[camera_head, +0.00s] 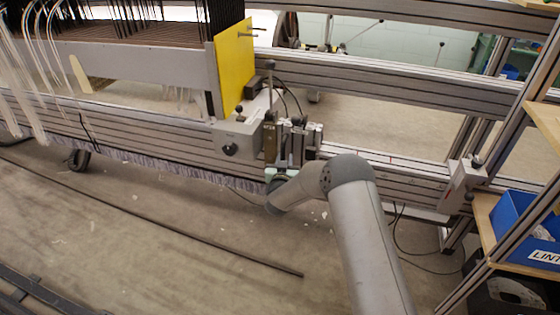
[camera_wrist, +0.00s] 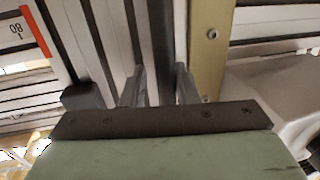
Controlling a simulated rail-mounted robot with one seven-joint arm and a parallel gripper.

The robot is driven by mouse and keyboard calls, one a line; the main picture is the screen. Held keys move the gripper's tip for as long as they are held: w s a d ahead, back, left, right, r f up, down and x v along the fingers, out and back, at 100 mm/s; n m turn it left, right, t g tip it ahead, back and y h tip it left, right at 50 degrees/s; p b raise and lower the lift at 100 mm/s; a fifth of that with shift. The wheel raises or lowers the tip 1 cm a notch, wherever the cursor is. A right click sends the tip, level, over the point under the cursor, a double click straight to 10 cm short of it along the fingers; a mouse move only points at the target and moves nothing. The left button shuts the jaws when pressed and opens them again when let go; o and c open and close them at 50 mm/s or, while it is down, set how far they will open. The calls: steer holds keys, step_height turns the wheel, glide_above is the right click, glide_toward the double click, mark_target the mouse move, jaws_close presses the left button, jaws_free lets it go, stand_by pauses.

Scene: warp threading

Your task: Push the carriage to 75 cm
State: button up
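The carriage (camera_head: 238,138) is a grey box with a black knob, on the long aluminium rail at the picture's centre. A brass-coloured upright plate (camera_head: 270,142) stands at its right side and also shows in the wrist view (camera_wrist: 208,50). My gripper (camera_wrist: 160,82) is close to the right of this plate; its two fingers are apart, with a dark upright bar (camera_wrist: 158,40) showing between them. Contact with the carriage cannot be told. A scale label with an upside-down 80 (camera_wrist: 15,30) and a red line shows at the wrist view's upper left.
The rail (camera_head: 385,168) runs on to the right, clear up to a grey end block (camera_head: 463,182) with a black knob. A yellow panel (camera_head: 234,65) stands behind the carriage. A blue bin (camera_head: 520,225) sits on a shelf at the right. Cables hang below the rail.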

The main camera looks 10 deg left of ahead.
steer(key=shift+o, duration=0.4)
steer(key=shift+a, duration=0.25)
steer(key=shift+s, duration=0.15)
steer(key=shift+s+a+r, duration=0.1)
steer(key=shift+s, duration=0.2)
steer(key=s+p, duration=0.5)
steer(key=s, duration=1.1)
steer(key=shift+s+d, duration=0.3)
steer(key=shift+d, duration=0.15)
